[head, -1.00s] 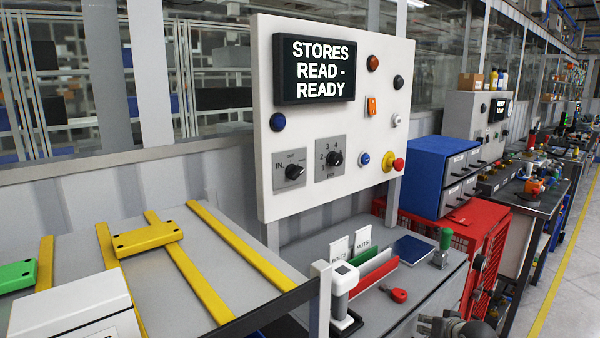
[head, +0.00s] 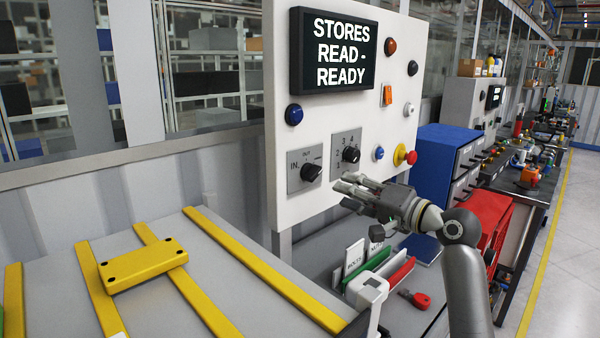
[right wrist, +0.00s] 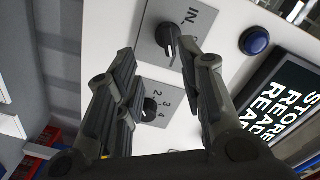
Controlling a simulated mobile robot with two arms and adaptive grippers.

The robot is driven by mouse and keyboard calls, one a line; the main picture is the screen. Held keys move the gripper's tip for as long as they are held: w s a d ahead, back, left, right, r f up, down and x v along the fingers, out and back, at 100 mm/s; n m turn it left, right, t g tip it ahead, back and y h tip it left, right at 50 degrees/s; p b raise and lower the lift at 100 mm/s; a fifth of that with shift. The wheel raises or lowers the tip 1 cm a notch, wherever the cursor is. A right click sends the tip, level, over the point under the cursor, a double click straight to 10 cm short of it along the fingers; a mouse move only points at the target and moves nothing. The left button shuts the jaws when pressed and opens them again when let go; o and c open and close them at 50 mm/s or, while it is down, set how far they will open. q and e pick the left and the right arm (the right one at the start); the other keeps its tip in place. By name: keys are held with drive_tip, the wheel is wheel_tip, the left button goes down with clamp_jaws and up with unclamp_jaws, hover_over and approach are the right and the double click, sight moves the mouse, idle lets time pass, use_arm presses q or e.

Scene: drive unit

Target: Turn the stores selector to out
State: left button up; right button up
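The stores selector (head: 311,172) is a black knob on a grey plate at the lower left of the white panel. IN is printed to its left, with a small label above it. Its white pointer mark faces right, away from IN. In the right wrist view the selector (right wrist: 167,38) shows ahead, beyond the fingertips. My right gripper (head: 347,188) is open and empty, below and right of the selector, in front of the panel. In the right wrist view its fingers (right wrist: 158,68) are spread apart, not touching a knob. My left gripper is out of view.
A second numbered knob (head: 351,155) sits just right of the selector. The display (head: 333,50) reads STORES READ - READY. A red and yellow button (head: 405,156) is further right. Below are a bench with dividers and a sloped table with yellow strips (head: 265,270).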

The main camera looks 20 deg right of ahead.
sight(317, 176)
drive_tip(key=w, duration=0.1)
drive_tip(key=w+a+r+p, duration=0.1)
drive_tip(key=w, duration=0.1)
drive_tip(key=w+p, duration=0.1)
drive_tip(key=shift+w+a+r, duration=0.15)
drive_tip(key=shift+a+r, duration=0.05)
drive_tip(key=shift+a, duration=0.2)
drive_tip(key=p+x, duration=0.1)
drive_tip(key=x, duration=0.2)
drive_tip(key=shift+w+a+f, duration=0.1)
drive_tip(key=shift+w+f, duration=0.05)
drive_tip(key=shift+w, duration=0.05)
drive_tip(key=shift+w+a, duration=0.15)
drive_tip(key=shift+w, duration=0.6)
drive_tip(key=shift+f, duration=0.1)
drive_tip(key=shift+c, duration=0.5)
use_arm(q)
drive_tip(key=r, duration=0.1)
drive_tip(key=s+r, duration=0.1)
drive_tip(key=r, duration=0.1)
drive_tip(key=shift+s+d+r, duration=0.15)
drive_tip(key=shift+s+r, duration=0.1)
use_arm(e)
clamp_jaws()
